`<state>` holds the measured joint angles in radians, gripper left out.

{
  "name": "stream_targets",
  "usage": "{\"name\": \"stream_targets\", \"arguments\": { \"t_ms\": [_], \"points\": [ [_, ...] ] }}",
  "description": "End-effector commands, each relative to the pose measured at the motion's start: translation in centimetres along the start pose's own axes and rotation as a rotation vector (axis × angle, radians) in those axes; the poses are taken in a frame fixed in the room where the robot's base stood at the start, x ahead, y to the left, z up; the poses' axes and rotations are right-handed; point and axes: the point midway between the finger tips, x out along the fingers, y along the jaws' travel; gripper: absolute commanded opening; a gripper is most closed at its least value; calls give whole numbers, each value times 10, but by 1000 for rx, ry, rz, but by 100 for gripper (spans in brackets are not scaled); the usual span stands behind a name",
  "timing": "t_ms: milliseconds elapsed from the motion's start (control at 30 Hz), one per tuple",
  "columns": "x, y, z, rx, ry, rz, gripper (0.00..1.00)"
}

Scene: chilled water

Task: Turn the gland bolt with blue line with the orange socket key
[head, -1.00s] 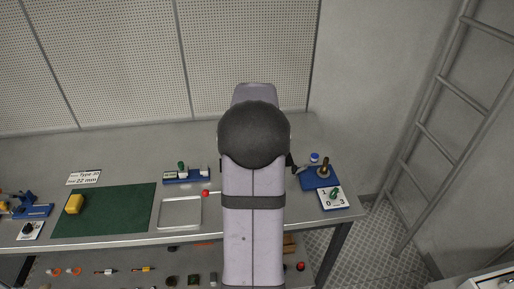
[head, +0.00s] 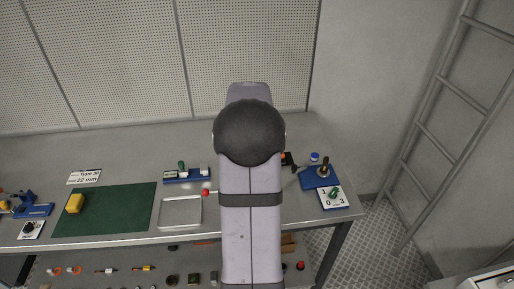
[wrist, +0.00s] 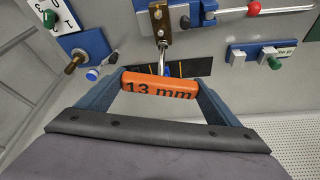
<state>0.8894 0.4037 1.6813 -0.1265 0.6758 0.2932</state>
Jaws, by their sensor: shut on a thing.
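The orange socket key (wrist: 160,88), marked "13 mm", is across the jaws of my gripper (wrist: 161,84) in the wrist view. The gripper is shut on its handle. A metal shank (wrist: 163,55) shows beyond the handle, in line with a brown fitting (wrist: 160,20); I cannot tell whether they touch. A dark panel with yellow and blue marks (wrist: 182,69) lies behind the handle, partly hidden. I cannot make out the gland bolt with the blue line for certain. In the head view my arm hides the gripper and the key.
A blue block with a brass post (head: 322,171) and a dial plate marked 0, 1, 3 (head: 333,197) stand at the bench's right. A blue-capped piece (head: 314,157) is close by. A metal tray (head: 181,213) and green mat (head: 103,211) lie left.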

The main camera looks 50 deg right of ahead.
Motion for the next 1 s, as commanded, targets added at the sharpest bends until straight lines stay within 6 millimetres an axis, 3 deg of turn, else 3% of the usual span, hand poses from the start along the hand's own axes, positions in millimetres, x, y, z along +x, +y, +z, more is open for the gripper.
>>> {"name": "stream_targets", "arguments": {
  "t_ms": [1000],
  "points": [
    [0, -1, -1, 199, 3, 81, 36]
  ]
}}
